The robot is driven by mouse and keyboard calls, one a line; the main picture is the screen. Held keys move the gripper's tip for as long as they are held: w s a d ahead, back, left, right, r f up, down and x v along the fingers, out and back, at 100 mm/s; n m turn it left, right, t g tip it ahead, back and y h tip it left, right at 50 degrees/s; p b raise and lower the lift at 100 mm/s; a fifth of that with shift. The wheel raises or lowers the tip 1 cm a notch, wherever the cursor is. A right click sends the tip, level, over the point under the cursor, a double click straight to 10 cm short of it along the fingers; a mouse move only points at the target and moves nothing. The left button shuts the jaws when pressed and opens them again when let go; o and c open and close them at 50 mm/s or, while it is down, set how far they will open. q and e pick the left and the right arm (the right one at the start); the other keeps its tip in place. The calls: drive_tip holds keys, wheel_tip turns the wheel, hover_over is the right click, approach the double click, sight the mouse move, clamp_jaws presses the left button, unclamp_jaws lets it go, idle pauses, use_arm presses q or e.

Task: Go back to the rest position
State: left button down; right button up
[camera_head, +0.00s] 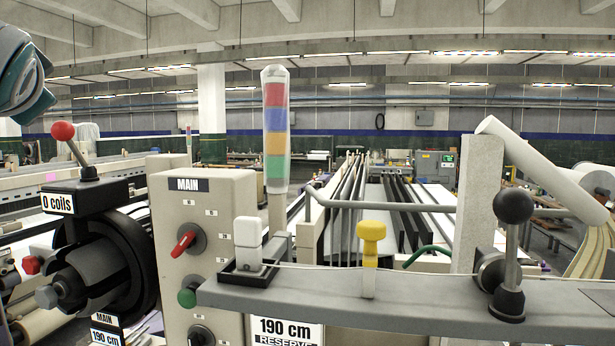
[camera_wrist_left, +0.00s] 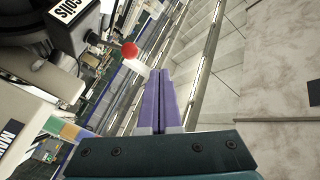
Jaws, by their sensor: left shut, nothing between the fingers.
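My left gripper (camera_wrist_left: 159,76) shows in the left wrist view as two purple fingers pressed together, with nothing between them. It is apart from the red ball-topped lever (camera_wrist_left: 130,50) and the black coil unit, which lie at the upper left of that view. In the head view only a teal and white part of my left arm shows at the top left edge, and its fingers are not seen there. My right gripper is in neither view.
The grey control panel (camera_head: 205,215) marked MAIN has red and green knobs. The red-ball lever (camera_head: 63,131) stands on the coil unit (camera_head: 108,262) at left. A grey bar (camera_head: 420,303) with a yellow knob (camera_head: 371,240) and black-ball lever (camera_head: 513,206) crosses the front. A coloured signal tower (camera_head: 276,130) rises behind.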

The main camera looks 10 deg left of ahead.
use_arm(q)
drive_tip(key=s+d+f+m+g+h+p, duration=0.15)
drive_tip(key=s+d+f+h, duration=0.35)
drive_tip(key=f, duration=0.5)
drive_tip(key=s+d+f+g+h+p, duration=0.25)
drive_tip(key=s+d+f, duration=0.35)
drive_tip(key=f, duration=0.5)
drive_tip(key=s+d+f+g+h+p, duration=0.1)
drive_tip(key=s+d+f+g+h, duration=0.1)
drive_tip(key=s+d, duration=0.3)
drive_tip(key=s+d+f+g+h+p, duration=0.1)
drive_tip(key=s+d+f+h, duration=0.3)
drive_tip(key=s, duration=0.7)
drive_tip(key=shift+s+d+f+g, duration=0.4)
drive_tip(key=shift+d+g, duration=0.25)
drive_tip(key=shift+g, duration=0.25)
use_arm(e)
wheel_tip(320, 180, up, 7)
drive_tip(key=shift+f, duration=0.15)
use_arm(q)
drive_tip(key=shift+m, duration=0.25)
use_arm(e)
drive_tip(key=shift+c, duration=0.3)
